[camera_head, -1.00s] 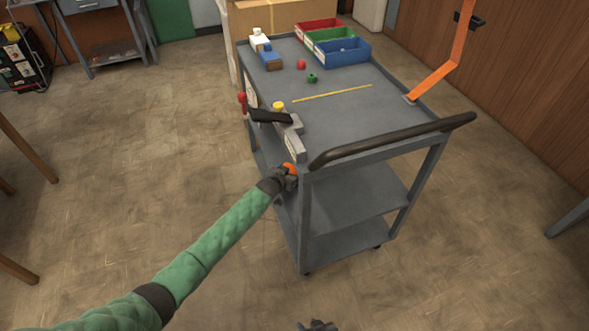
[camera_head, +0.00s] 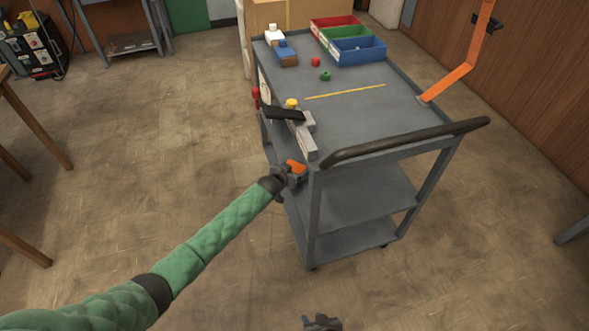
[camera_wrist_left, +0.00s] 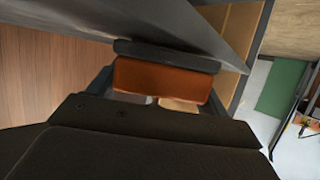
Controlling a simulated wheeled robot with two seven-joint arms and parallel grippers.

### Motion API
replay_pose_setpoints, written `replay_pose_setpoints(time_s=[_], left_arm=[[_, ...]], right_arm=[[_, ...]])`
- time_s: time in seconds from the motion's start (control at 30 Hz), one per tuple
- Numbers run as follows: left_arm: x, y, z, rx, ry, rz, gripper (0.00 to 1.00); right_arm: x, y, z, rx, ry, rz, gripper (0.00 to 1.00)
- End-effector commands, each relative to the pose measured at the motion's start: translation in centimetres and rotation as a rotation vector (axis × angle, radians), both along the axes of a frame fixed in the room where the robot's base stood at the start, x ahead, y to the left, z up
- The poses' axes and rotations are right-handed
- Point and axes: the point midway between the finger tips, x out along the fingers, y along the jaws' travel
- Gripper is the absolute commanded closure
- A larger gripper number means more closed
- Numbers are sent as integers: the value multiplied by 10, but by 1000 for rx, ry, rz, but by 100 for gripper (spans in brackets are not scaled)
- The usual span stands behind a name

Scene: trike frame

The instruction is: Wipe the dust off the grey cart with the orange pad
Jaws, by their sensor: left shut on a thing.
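The grey cart (camera_head: 370,112) stands right of centre in the head view, with a black push handle and lower shelves. My left gripper (camera_head: 294,170) is shut on the orange pad (camera_head: 296,166) at the cart's near left corner, just below the top's edge. In the left wrist view the orange pad (camera_wrist_left: 163,80) sits between the fingers, close under a grey cart surface (camera_wrist_left: 190,25). I cannot tell whether the pad touches the cart. My right gripper (camera_head: 322,322) shows only in part at the bottom edge, over the floor. Dust is too fine to make out.
On the cart top are red, green and blue bins (camera_head: 350,40), a yellow strip (camera_head: 345,91), a grey and black tool (camera_head: 298,122), and small red and green pieces. An orange strap (camera_head: 460,70) hangs down to its right edge. Floor left of the cart is clear.

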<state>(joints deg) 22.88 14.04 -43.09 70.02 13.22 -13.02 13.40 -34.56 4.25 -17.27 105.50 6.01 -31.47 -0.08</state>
Motion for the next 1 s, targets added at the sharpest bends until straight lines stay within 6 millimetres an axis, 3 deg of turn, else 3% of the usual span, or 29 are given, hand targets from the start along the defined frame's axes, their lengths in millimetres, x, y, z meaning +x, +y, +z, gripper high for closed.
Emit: replay_pose_setpoints(time_s=[0.7,1.0], left_arm=[[0,0,58,-1,-1,0,47],[0,0,59,0,0,0,47]], right_arm=[[0,0,47,0,0,0,64],[0,0,48,0,0,0,64]])
